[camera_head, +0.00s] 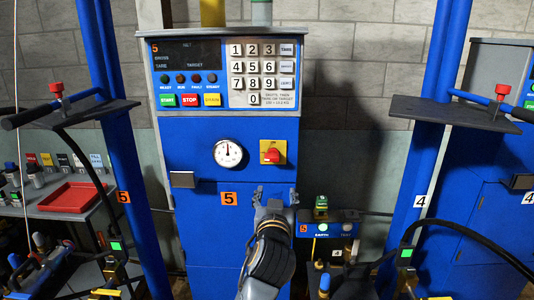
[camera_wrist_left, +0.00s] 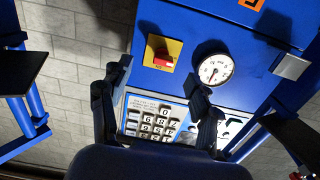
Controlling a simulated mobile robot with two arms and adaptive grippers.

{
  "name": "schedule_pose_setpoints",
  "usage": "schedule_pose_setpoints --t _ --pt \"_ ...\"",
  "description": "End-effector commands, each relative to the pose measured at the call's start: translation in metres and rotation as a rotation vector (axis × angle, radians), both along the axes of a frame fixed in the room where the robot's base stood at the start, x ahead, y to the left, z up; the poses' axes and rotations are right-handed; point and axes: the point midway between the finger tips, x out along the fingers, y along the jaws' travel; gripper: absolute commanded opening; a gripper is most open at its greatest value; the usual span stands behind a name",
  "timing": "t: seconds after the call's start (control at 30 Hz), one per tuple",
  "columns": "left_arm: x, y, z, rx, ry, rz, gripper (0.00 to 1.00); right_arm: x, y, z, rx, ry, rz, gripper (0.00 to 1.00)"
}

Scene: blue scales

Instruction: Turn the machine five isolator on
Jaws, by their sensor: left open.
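The machine five isolator (camera_head: 272,152) is a red knob on a yellow square plate, on the blue front of the machine marked 5, right of a round white gauge (camera_head: 228,153). The knob looks roughly level, but its exact setting is too small to read. My left gripper (camera_head: 274,195) is open and empty, below the isolator and apart from it in the head view. In the left wrist view, the picture is turned over; the isolator (camera_wrist_left: 163,58) shows beyond the two dark fingers of the left gripper (camera_wrist_left: 161,82). My right gripper is not in view.
A keypad panel (camera_head: 222,74) with green, red and yellow buttons sits above. Blue posts (camera_head: 125,150) flank the machine, with dark shelves (camera_head: 455,113) bearing red-topped levers. A red tray (camera_head: 72,197) is at left. A small control box (camera_head: 328,225) stands low at right.

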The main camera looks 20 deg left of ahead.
Motion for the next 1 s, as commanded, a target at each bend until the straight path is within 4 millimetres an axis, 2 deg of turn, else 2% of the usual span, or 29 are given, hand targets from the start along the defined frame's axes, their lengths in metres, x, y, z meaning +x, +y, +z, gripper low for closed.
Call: schedule_pose_setpoints --t 0.03,0.1,0.17,0.27,0.5,0.8,1.0 --pt "-0.004 0.002 0.018 -0.012 -0.031 0.011 0.62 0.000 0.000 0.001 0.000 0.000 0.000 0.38" --pt "-0.007 0.005 0.030 -0.021 -0.052 0.022 0.62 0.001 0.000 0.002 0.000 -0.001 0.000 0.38" --pt "-0.006 0.006 0.034 -0.024 -0.059 0.025 0.62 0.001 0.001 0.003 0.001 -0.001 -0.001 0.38" --pt "0.003 0.009 0.035 -0.021 -0.058 0.027 0.62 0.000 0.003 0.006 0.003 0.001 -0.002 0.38" --pt "0.048 0.023 0.036 -0.020 -0.057 0.026 0.62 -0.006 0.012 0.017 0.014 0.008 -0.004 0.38" --pt "0.099 0.037 0.034 -0.021 -0.056 0.025 0.62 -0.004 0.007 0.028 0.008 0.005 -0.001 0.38" --pt "0.118 0.042 0.033 -0.022 -0.056 0.024 0.62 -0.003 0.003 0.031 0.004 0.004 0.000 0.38"
